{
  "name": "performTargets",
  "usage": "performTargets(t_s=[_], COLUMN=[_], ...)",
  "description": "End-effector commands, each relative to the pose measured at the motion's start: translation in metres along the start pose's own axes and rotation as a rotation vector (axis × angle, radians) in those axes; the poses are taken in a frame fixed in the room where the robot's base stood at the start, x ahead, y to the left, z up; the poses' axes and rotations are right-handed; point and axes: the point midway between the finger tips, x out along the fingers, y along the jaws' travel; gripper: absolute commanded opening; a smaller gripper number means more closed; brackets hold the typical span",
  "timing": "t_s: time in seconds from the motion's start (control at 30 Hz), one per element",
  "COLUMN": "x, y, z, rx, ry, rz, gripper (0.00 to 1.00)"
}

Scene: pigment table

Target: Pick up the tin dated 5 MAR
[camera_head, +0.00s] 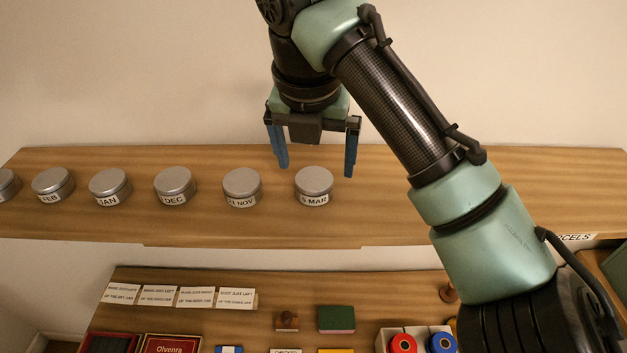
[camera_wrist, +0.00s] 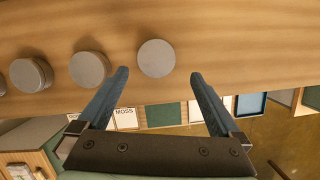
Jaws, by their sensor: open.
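The tin labelled 5 MAR (camera_head: 314,186) is a round silver tin standing upright at the right end of a row on the wooden shelf. My gripper (camera_head: 316,170) is open, its two blue fingers pointing down above and behind this tin, apart from it. In the wrist view, a round lid (camera_wrist: 156,58), which appears to be the same tin, lies just beyond my open fingertips (camera_wrist: 159,76), between their lines. Nothing is between the fingers.
To its left stand similar tins: one reading NOV (camera_head: 242,187), DEC (camera_head: 175,186), JAN (camera_head: 110,187), FEB (camera_head: 53,185) and a cut-off one. The shelf right of the 5 MAR tin is clear. A lower shelf holds cards (camera_head: 159,296), a green block (camera_head: 337,319) and tape rolls (camera_head: 403,344).

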Motion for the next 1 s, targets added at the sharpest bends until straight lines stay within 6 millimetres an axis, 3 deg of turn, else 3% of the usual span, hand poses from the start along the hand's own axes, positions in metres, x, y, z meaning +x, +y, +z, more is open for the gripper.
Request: performTargets(t_s=[0.27,0.6,0.83,1.0], x=[0.017,0.059,0.062,0.062], y=[0.002,0.006,0.006,0.006], z=[0.002,0.004,0.003,0.003], rx=[0.000,0.001,0.000,0.000], ry=[0.002,0.000,-0.002,-0.002], rz=[-0.001,0.000,0.000,0.000], gripper=[1.00,1.00,1.00,0.71])
